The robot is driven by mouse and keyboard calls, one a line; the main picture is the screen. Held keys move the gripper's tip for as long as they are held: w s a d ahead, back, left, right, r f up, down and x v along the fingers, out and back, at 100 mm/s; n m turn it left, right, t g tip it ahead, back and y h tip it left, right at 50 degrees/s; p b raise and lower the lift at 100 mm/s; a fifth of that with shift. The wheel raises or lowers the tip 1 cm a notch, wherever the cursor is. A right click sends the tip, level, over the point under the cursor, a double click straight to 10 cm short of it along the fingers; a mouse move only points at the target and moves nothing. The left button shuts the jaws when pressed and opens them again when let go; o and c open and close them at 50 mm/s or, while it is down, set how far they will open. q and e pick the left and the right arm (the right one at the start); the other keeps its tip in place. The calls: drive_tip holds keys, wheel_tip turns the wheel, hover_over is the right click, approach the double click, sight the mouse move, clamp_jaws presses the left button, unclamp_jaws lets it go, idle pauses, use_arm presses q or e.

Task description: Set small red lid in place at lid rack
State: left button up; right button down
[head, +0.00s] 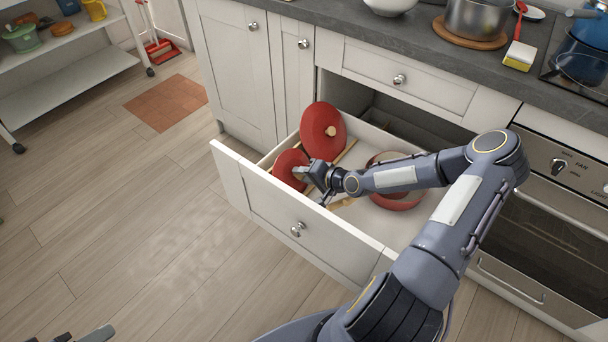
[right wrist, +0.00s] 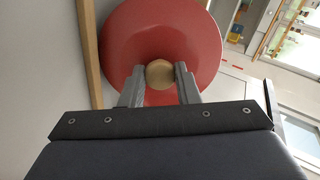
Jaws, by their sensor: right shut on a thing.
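The small red lid (head: 288,166) stands tilted on edge inside the open drawer, near its front left. My right gripper (head: 306,174) is shut on its knob. In the right wrist view the fingers (right wrist: 160,86) sit either side of the round wooden knob (right wrist: 159,73), with the red lid face (right wrist: 150,30) behind. The lid rack shows as pale wooden bars (head: 346,153) in the drawer's left part, partly hidden by the lids and my arm. I cannot tell whether the lid's lower edge rests in it. My left gripper (head: 52,337) barely shows at the bottom left.
A larger red lid (head: 322,122) with a wooden knob leans behind the small one. A red pot (head: 398,202) sits in the drawer under my right forearm. The drawer front (head: 275,215) and the worktop (head: 345,32) bound the space.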

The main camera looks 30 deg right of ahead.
drive_tip(key=c, duration=1)
unclamp_jaws()
drive_tip(key=p+v, duration=0.1)
drive_tip(key=v, duration=0.6)
drive_tip(key=shift+s+d+r+p, duration=0.2)
drive_tip(key=shift+s+p, duration=0.1)
drive_tip(key=shift+p, duration=0.1)
